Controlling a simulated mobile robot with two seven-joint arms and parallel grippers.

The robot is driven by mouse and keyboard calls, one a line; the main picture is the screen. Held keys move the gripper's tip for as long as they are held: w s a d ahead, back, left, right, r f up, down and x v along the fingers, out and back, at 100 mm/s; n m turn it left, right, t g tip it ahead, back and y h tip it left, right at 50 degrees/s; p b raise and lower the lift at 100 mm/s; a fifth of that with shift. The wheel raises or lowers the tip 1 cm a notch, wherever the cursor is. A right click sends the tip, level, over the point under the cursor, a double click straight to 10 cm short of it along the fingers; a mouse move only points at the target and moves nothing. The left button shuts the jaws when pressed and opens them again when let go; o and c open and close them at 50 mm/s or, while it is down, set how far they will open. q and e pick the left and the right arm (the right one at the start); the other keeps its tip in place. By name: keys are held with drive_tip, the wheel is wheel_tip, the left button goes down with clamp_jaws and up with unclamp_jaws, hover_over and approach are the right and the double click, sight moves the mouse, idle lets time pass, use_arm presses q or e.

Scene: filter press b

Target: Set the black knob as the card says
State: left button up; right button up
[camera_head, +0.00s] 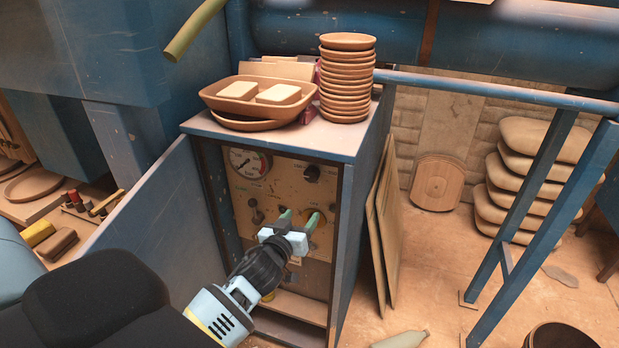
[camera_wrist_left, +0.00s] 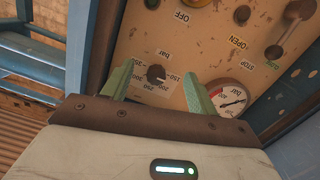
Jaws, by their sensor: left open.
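The black knob (camera_head: 312,172) sits at the upper right of the cabinet's panel in the head view. In the left wrist view the knob (camera_wrist_left: 155,73) shows between my finger lines, with a printed bar scale around it. Its exact setting is too small to read surely. My left gripper (camera_head: 292,218) is open, with green fingertips, in front of the panel and below the knob in the head view. In the left wrist view my left gripper (camera_wrist_left: 159,69) has nothing between its fingers that it visibly touches. I cannot make out a card with a setting. My right gripper is not seen.
A round gauge (camera_head: 247,162) is at the panel's upper left. A lever (camera_head: 257,212) is lower left. The open cabinet door (camera_head: 150,225) stands at the left. Stacked bowls (camera_head: 346,80) and a tray (camera_head: 225,98) stand on top. Boards lean at the right side.

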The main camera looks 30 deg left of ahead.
use_arm(q)
drive_tip(key=n+t+y, duration=0.1)
approach(310, 176)
drive_tip(key=x, duration=0.2)
drive_tip(key=shift+x, duration=3.8)
drive_tip(key=c, duration=1)
